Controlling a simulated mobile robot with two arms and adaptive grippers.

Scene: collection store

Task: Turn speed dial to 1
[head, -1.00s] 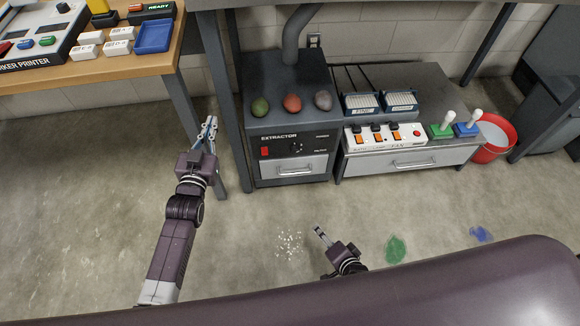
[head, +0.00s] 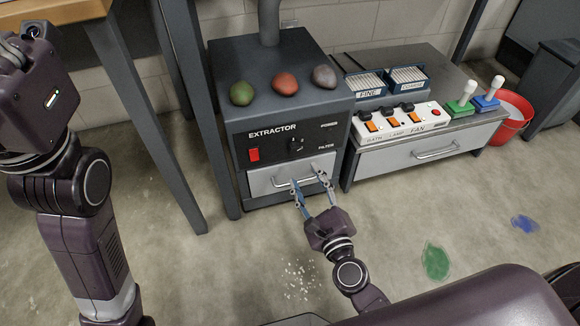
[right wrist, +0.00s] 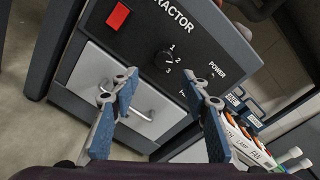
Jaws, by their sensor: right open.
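The speed dial (head: 296,145) is a small black knob on the black front panel of the extractor (head: 275,60). In the right wrist view the dial (right wrist: 163,58) has the numbers 1, 2 and 3 on its right side; which one it points at is too small to tell. My right gripper (head: 308,181) is open and empty, in front of the drawer and below the dial. In the right wrist view its fingers (right wrist: 165,86) stand apart on either side below the dial, not touching it. My left arm's hand (head: 40,85) is at the left edge; its fingertips cannot be made out.
A red switch (head: 253,154) is left of the dial. A drawer with a handle (head: 290,181) is under the panel. Three coloured lumps (head: 285,84) lie on top. A fan switch box (head: 398,122) stands to the right. A table leg (head: 150,120) stands at left.

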